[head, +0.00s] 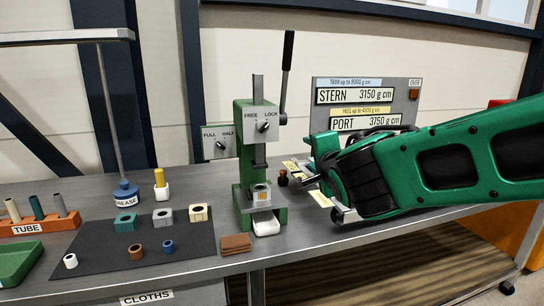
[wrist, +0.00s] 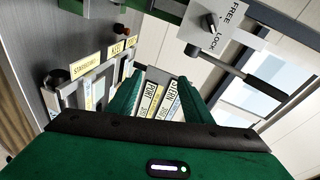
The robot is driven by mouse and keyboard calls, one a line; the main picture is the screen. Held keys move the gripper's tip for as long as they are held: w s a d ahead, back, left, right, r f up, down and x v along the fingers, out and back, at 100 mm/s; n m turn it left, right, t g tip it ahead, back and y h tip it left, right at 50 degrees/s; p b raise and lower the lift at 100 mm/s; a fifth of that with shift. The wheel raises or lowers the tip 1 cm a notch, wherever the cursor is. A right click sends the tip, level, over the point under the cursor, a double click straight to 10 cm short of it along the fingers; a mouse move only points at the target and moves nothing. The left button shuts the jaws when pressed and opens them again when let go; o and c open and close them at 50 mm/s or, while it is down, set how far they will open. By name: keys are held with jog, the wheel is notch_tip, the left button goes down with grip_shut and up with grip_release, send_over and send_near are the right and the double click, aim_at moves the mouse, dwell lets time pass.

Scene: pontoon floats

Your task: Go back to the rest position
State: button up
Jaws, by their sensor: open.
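My green gripper (head: 318,192) is at the end of the arm, which reaches in from the right in the head view. It is open, above the bench top, right of the green press (head: 262,160) and in front of the grey display board (head: 367,95). In the wrist view the gripper (wrist: 158,95) shows two green fingers apart, with the board's STERN and PORT lines beyond them. I see nothing held between the fingers. The arm hides part of the bench's right side.
Yellow labels (wrist: 85,66) sit on a rack close to the gripper. The press has a tall black lever (head: 287,70).

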jog(key=s+d+f+n+g+h, duration=0.1)
jog(key=s+d+f+g+h, duration=0.15)
jog(key=s+d+f, duration=0.45)
jog(key=s+d+f+n+g+h, duration=0.1)
jog(key=s+d+f+g, duration=0.15)
jog(key=d, duration=0.85)
jog(key=s+d+f+n+g+h, duration=0.15)
jog(key=s+d+f+g, duration=0.25)
jog(key=d, duration=0.5)
jog(key=s+d+f+n+g+y, duration=0.1)
jog(key=s+f+n+g, duration=0.1)
jog(key=s, duration=0.9)
jog(key=s+d+f+n+g+y, duration=0.2)
jog(key=s+f+g, duration=0.2)
jog(key=s, duration=0.8)
jog(key=shift+s+f+g, duration=0.3)
jog(key=shift+f+g, duration=0.1)
jog(key=shift+g, duration=0.1)
jog(key=shift+n, duration=0.25)
